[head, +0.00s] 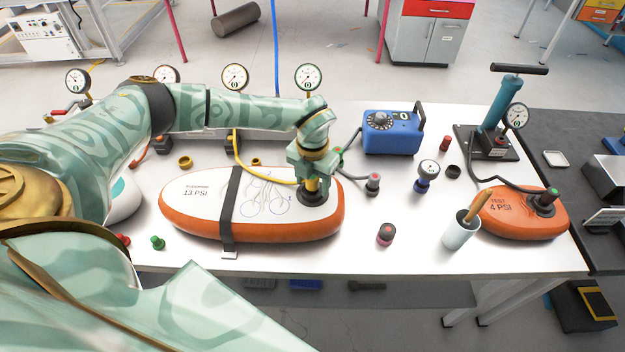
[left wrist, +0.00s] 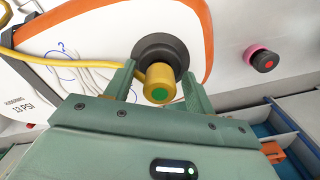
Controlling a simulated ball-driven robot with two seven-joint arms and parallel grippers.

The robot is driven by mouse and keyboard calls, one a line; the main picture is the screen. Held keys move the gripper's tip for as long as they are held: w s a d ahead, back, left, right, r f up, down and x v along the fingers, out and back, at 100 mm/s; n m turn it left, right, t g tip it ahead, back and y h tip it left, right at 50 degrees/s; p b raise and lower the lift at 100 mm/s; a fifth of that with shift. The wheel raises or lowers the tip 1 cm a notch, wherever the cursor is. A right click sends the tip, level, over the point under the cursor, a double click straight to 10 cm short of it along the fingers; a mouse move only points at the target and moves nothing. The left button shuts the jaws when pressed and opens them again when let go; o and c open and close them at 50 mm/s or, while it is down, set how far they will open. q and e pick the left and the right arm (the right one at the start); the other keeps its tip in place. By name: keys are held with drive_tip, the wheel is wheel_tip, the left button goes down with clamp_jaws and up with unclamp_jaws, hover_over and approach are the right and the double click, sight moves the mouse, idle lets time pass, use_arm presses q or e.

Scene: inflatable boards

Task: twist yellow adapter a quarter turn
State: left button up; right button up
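The yellow adapter (head: 312,185) stands upright on the dark round valve (head: 320,197) of the large orange and white board (head: 190,212), near its right end. In the left wrist view the adapter (left wrist: 159,80) shows a green end cap, and a yellow hose (left wrist: 85,64) runs to it from the left. My left gripper (head: 313,178) points down over the adapter. In the left wrist view its two fingers (left wrist: 159,78) stand on either side of the adapter, with a visible gap at each side. My right gripper is not in view.
A black strap (head: 232,205) crosses the large board. A blue box (head: 391,132), a dark cap with a pink ring (head: 386,235), a white cup (head: 460,230) and a smaller orange board (head: 522,215) stand to the right. Free white table lies in front of the large board.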

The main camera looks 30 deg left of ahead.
sight(312, 177)
use_arm(q)
wheel_tip(312, 177, up, 16)
drive_tip(key=p, duration=0.1)
drive_tip(key=shift+r+p, duration=0.15)
drive_tip(key=shift+p, duration=0.25)
drive_tip(key=shift+s, duration=0.1)
